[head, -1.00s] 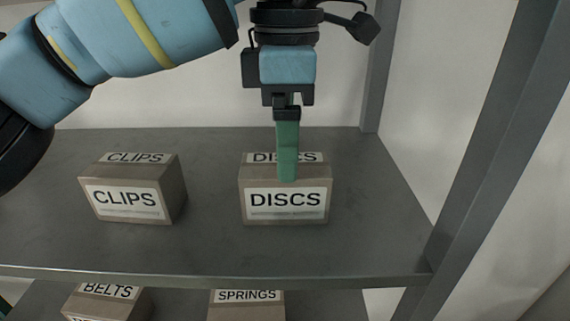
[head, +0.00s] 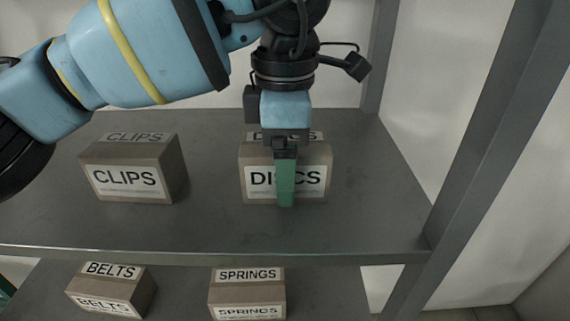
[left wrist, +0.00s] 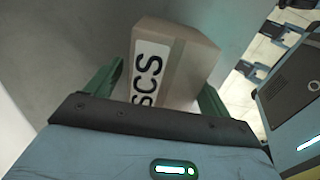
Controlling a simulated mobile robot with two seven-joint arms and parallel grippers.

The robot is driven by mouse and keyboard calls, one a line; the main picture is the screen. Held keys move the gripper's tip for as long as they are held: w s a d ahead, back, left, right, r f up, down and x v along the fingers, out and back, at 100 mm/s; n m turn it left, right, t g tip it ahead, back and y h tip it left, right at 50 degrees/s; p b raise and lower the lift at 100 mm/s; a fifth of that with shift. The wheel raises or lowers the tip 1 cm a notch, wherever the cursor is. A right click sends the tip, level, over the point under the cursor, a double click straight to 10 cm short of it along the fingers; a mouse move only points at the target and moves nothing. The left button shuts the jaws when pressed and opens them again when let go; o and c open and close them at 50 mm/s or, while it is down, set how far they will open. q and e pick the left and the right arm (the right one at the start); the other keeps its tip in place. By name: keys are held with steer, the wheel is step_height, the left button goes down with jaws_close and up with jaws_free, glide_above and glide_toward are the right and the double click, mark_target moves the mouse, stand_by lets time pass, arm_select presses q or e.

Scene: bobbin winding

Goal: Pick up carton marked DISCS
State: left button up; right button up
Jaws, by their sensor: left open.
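The carton marked DISCS (head: 312,190) stands on the upper shelf, right of the carton marked CLIPS. My left gripper (head: 285,203) is in front of it in the head view, with one green finger seen across its label. In the left wrist view the DISCS carton (left wrist: 178,62) lies between the two spread green fingers of my left gripper (left wrist: 160,85). The jaws are open, one finger on each side of the carton. I cannot tell whether either finger touches it. My right gripper is not in view.
The CLIPS carton (head: 130,178) stands to the left on the same grey shelf (head: 225,228). Cartons marked BELTS (head: 110,290) and SPRINGS (head: 247,293) are on the shelf below. A grey upright (head: 480,150) is at the right. The shelf between the upper cartons is clear.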

arm_select(q)
steer(key=shift+f, duration=0.55)
steer(key=c, duration=0.9)
steer(key=shift+c, duration=1.1)
steer(key=shift+r, duration=0.15)
steer(key=shift+r, duration=1.45)
steer(key=shift+s+r, duration=0.2)
steer(key=shift+s, duration=0.1)
steer(key=s+a, duration=0.2)
steer(key=s, duration=0.2)
steer(key=s+a+r+b, duration=0.1)
steer(key=s+a, duration=0.1)
steer(key=s, duration=0.3)
steer(key=s+a, duration=0.3)
steer(key=s, duration=0.2)
steer(key=shift+r+b, duration=0.2)
steer(key=shift+b, duration=0.2)
